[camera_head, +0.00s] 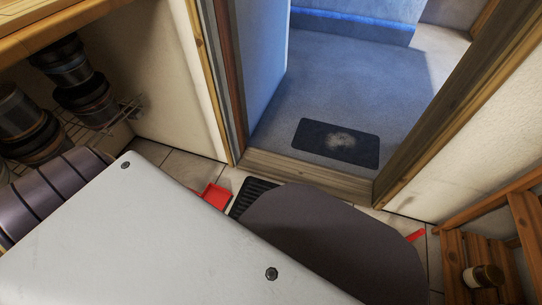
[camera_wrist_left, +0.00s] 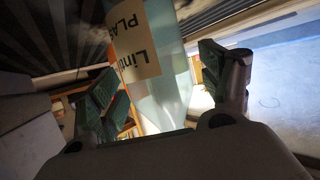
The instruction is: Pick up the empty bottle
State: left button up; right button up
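A clear, pale bluish bottle (camera_wrist_left: 165,95) with a tan label (camera_wrist_left: 134,42) stands out in the left wrist view. The label's visible letters read "Linti" and "PLA". The bottle's top end in the picture is cut off by the frame. My left gripper (camera_wrist_left: 165,90) has its two dark green-padded fingers spread wide. The bottle lies between or just beyond them, with a visible gap at the right finger. Contact at the left finger cannot be told. Neither gripper shows in the head view, nor can I make out this bottle there.
In the head view, a doorway leads to a blue-lit floor with a dark mat (camera_head: 336,142). Dark pots and jars (camera_head: 75,80) fill a shelf at left. A small jar (camera_head: 483,275) stands on a slatted wooden rack (camera_head: 463,248) at right. A red object (camera_head: 211,196) lies near the threshold.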

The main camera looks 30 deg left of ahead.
pick_arm(q)
jog(key=c, duration=0.9)
jog(key=shift+c, duration=0.7)
jog(key=shift+r, duration=0.2)
